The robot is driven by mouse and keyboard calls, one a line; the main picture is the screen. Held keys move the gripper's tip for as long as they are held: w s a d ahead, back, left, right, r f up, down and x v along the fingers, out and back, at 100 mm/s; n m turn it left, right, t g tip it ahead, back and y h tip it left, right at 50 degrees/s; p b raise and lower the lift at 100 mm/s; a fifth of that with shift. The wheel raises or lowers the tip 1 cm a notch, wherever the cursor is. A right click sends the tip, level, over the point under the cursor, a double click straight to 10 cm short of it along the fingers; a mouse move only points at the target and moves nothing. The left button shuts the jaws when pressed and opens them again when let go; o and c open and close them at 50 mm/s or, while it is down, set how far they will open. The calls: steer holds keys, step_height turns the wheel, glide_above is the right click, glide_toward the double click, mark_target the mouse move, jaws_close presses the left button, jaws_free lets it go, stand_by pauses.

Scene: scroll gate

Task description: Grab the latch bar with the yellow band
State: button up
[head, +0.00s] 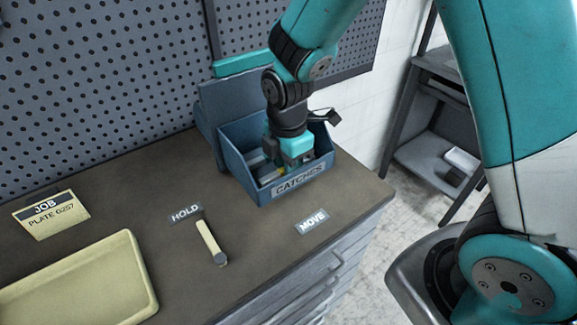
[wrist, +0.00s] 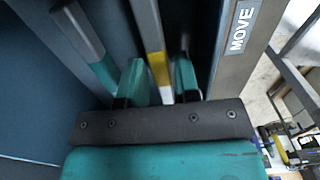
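My gripper (head: 291,160) reaches down into the blue bin (head: 240,183) labelled CATCHES. In the wrist view the latch bar with the yellow band (wrist: 156,62) stands between the two teal fingers (wrist: 159,82). Narrow gaps show between the bar and the fingers, so the gripper looks open around it. A second grey bar with a teal band (wrist: 103,71) lies to the left, outside the fingers. In the head view my gripper hides much of the bin's contents.
A pale bar (head: 210,240) lies by the HOLD label (head: 186,213). The MOVE label (head: 312,221) is near the bench's right edge. A cream tray (head: 139,261) is at front left, a JOB card (head: 50,213) behind it.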

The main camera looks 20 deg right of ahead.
steer(key=shift+f, duration=0.15)
jaws_close()
